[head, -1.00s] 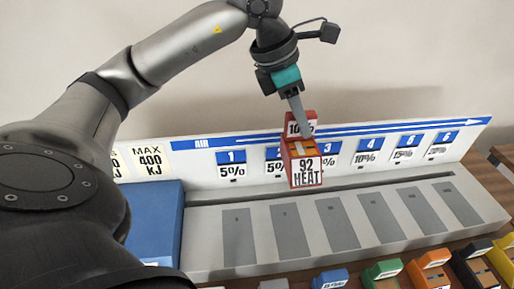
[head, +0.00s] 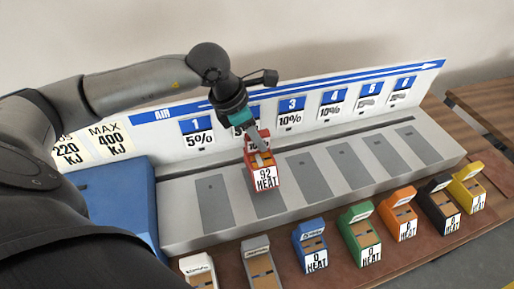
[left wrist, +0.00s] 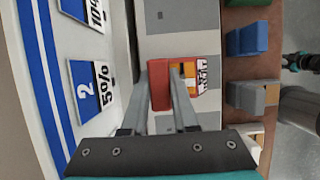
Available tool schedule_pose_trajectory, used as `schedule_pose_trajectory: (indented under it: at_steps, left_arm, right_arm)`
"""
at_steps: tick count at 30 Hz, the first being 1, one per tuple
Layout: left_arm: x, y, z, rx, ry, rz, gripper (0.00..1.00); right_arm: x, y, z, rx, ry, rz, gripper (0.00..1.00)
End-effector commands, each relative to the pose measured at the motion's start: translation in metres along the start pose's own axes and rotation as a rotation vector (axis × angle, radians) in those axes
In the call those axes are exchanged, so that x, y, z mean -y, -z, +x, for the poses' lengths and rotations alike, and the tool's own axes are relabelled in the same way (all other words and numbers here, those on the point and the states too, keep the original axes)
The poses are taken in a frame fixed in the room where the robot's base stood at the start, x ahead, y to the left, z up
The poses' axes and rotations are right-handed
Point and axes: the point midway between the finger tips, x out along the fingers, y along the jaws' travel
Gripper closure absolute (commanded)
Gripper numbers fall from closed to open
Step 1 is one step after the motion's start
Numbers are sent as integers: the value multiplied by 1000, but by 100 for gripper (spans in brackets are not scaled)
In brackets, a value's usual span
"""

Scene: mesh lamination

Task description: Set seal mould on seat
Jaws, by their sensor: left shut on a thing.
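The red mould (head: 264,178), marked 92 HEAT, is held upright in my left gripper (head: 258,148). It is over the second grey seat from the left (head: 262,204) on the long pale bench and covers the upper part of that seat. I cannot tell whether it touches the seat. In the left wrist view the fingers (left wrist: 171,82) are shut on the red mould (left wrist: 160,84), beside the panel marked 2, 5%. A dark and teal part at that view's right edge may be my right gripper (left wrist: 298,62); its jaws are unclear.
Other seats (head: 308,176) lie to either side on the bench (head: 190,236). A blue block (head: 118,200) stands at its left end. A row of coloured moulds, including a green one (head: 360,236), stands in front. A numbered sign board (head: 290,112) rises behind.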

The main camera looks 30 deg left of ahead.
Motion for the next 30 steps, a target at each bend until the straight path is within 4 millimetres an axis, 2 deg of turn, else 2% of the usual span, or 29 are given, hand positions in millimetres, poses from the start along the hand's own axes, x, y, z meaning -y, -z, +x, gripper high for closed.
schedule_pose_trajectory:
  at_steps: [8, 19, 20, 27, 30]
  left_arm:
    - [1, 15, 35, -1, 2, -1, 100]
    - [0, 16, 39, 1, -1, 1, 100]
    - [0, 17, 40, -2, 0, 0, 72]
    - [0, 17, 38, -2, 0, 0, 45]
    - [0, 17, 38, -2, 0, 0, 43]
  right_arm:
    - [0, 0, 1, 0, 0, 0, 50]
    - [1, 0, 5, 0, 1, 0, 50]
    - [1, 0, 6, 0, 1, 0, 50]
    - [1, 0, 4, 0, 1, -1, 50]
    - [1, 0, 4, 0, 2, -1, 50]
